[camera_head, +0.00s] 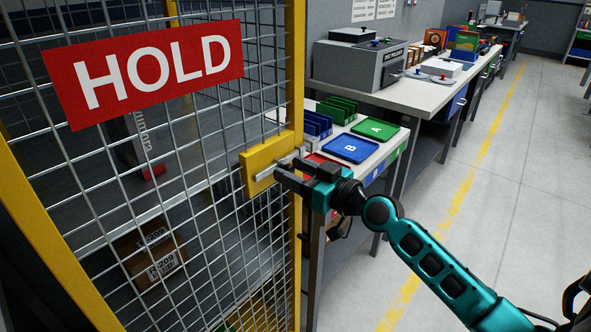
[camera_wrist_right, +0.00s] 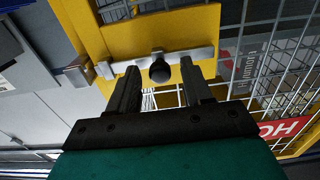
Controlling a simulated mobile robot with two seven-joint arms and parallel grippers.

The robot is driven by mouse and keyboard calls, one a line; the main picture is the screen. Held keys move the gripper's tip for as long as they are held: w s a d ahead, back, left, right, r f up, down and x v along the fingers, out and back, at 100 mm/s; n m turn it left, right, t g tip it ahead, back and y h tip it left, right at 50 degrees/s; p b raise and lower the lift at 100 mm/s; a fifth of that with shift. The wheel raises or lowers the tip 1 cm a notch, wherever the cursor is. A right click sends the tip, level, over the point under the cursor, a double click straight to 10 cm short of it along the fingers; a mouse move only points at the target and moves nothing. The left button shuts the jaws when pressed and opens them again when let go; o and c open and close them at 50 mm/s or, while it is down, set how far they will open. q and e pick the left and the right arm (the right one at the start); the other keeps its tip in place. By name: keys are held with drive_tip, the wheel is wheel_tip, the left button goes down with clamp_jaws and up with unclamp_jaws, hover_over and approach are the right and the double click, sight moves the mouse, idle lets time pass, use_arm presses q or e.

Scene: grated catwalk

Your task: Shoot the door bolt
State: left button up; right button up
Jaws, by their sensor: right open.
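The yellow mesh door carries a yellow plate (camera_head: 256,163) with a silver door bolt (camera_head: 279,166) on it. In the right wrist view the bolt bar (camera_wrist_right: 190,56) runs across the yellow plate (camera_wrist_right: 140,38), with a dark round knob (camera_wrist_right: 160,71) on it. A metal bracket (camera_wrist_right: 78,71) sits just beyond the bar's left end; I cannot tell whether the bar enters it. My right gripper (camera_head: 292,173) is at the bolt, open. In the wrist view its fingers (camera_wrist_right: 161,88) stand either side of the knob, with visible gaps. My left gripper is not in view.
A red HOLD sign (camera_head: 150,70) hangs on the mesh. Cartons (camera_head: 150,255) lie behind it. Right of the door, a workbench (camera_head: 402,140) holds a blue tray (camera_head: 350,148) and a green tray (camera_head: 376,130), close behind my gripper. The floor (camera_head: 500,200) at right is clear.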

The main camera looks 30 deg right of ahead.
sight(289, 161)
clamp_jaws()
drive_tip(key=shift+d+f+b, duration=0.15)
drive_tip(key=shift+d+b, duration=0.05)
drive_tip(key=shift+b, duration=0.2)
drive_tip(key=d+b, duration=0.1)
drive_tip(key=w+d+b, duration=0.1)
drive_tip(key=b, duration=0.1)
drive_tip(key=shift+d+f, duration=0.1)
drive_tip(key=shift+d, duration=0.15)
drive_tip(key=shift+w+d+r+b, duration=0.15)
drive_tip(key=shift+d+r+b, duration=0.2)
drive_tip(key=shift+d, duration=0.1)
unclamp_jaws()
drive_tip(key=shift+d, duration=0.1)
